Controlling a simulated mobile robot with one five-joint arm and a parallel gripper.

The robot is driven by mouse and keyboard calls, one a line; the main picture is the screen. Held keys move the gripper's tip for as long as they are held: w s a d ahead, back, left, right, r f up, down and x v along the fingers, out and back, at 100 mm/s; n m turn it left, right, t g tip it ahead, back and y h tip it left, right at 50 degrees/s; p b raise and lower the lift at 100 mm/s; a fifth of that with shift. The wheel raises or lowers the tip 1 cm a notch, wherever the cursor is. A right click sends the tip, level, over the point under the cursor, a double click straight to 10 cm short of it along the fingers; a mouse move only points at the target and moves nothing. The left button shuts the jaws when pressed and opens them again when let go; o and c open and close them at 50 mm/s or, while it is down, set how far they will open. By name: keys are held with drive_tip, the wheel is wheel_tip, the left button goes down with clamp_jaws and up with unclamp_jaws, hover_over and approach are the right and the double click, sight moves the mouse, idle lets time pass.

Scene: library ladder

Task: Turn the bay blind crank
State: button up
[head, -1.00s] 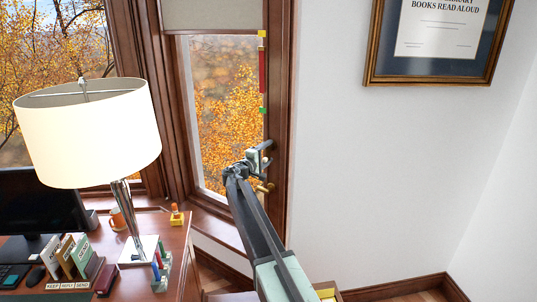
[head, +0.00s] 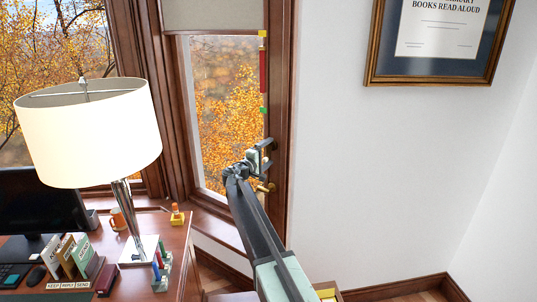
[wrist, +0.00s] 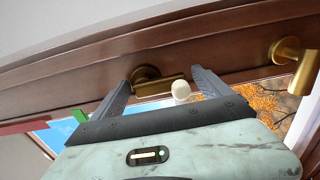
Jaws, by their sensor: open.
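The blind crank shows in the wrist view as a brass hub and arm (wrist: 150,80) on the wooden window frame, ending in a pale round knob (wrist: 181,90). My gripper (wrist: 160,77) is open, with one finger on each side of the crank arm and knob. I cannot tell whether either finger touches it. In the head view my gripper (head: 262,155) is at the right frame of the narrow window and largely hides the crank. The blind (head: 212,15) covers only the top of that window. A yellow, red and green strip (head: 263,70) runs down the frame above my gripper.
A brass handle (wrist: 290,55) sits on the frame beside the crank, below it in the head view. A desk with a lamp (head: 88,140), a monitor and small items stands at the left. The white wall (head: 390,180) to the right is clear below a framed notice (head: 440,40).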

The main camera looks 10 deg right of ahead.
drive_tip(key=v, duration=0.7)
drive_tip(key=shift+s+a, duration=0.2)
drive_tip(key=s+d+f+m+g, duration=0.4)
drive_tip(key=s+d+f, duration=0.2)
drive_tip(key=s+d, duration=0.5)
drive_tip(key=s+d+f+m+g+y, duration=0.3)
drive_tip(key=s+f+y, duration=0.1)
drive_tip(key=s+f, duration=0.5)
drive_tip(key=s+a+f+m+g+y, duration=0.1)
drive_tip(key=s+a+f+g+y, duration=0.1)
drive_tip(key=s+a+f+y, duration=0.2)
drive_tip(key=s+a+f+m+g+y, duration=0.1)
drive_tip(key=s+a+f+g+y, duration=0.2)
drive_tip(key=s+a, duration=0.8)
drive_tip(key=s+f+y, duration=0.1)
drive_tip(key=s+y, duration=0.1)
drive_tip(key=s, duration=0.3)
drive_tip(key=shift+s+f+g, duration=0.2)
drive_tip(key=shift+f+g, duration=0.1)
drive_tip(key=shift+f, duration=0.05)
